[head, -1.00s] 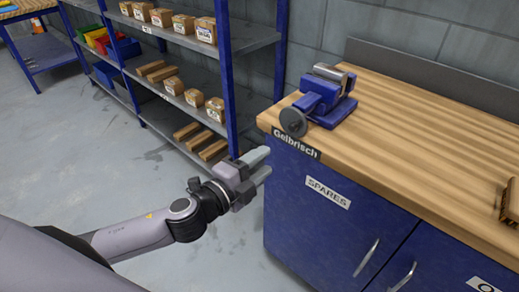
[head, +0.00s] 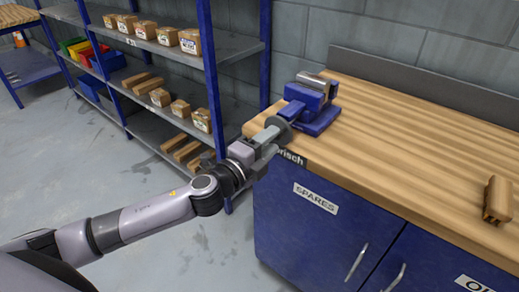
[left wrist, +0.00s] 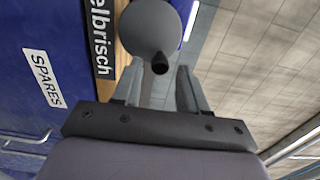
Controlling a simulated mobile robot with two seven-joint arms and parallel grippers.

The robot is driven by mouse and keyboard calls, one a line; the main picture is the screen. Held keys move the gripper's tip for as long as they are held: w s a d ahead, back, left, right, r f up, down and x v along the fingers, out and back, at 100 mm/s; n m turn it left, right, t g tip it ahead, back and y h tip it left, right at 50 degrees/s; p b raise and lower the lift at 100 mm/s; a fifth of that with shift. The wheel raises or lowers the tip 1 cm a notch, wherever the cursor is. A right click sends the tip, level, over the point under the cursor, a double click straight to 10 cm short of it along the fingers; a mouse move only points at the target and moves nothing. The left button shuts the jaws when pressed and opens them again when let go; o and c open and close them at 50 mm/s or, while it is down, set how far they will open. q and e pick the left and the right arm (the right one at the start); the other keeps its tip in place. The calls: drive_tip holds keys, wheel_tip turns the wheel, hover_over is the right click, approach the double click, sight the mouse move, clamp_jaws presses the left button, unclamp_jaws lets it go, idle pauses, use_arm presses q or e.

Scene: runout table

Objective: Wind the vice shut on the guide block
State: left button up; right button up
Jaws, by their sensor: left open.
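The blue vice (head: 318,112) stands on the far left corner of the wooden bench. A grey metallic piece (head: 318,82) shows at its top; I cannot tell whether this is the guide block or part of the jaws. The vice's round grey handwheel (head: 281,126) faces my left gripper (head: 269,146). In the left wrist view, the handwheel (left wrist: 150,28) fills the top centre, and its dark knob (left wrist: 160,64) lies in line with the gap between my open fingers (left wrist: 160,85). I cannot tell whether they touch it. My right gripper is out of view.
The bench top (head: 400,130) is clear between the vice and a brown wooden piece (head: 497,199) at the right. Blue cupboard doors (head: 330,230) are below. A shelf rack (head: 211,85) with boxes stands behind my left arm.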

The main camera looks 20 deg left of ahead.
use_arm(q)
drive_tip(key=n, duration=0.4)
drive_tip(key=w+n+p, duration=0.1)
drive_tip(key=n, duration=0.7)
drive_tip(key=shift+w+d+n, duration=0.15)
drive_tip(key=shift+d+n, duration=0.1)
drive_tip(key=shift+n, duration=0.15)
clamp_jaws()
drive_tip(key=m, duration=0.3)
drive_tip(key=shift+d+f+m, duration=0.15)
drive_tip(key=shift+f+m, duration=0.15)
drive_tip(key=shift+f, duration=0.1)
drive_tip(key=shift+f+m, duration=0.2)
drive_tip(key=shift+m, duration=0.7)
drive_tip(key=shift+f+m, duration=0.2)
drive_tip(key=shift+m, duration=0.7)
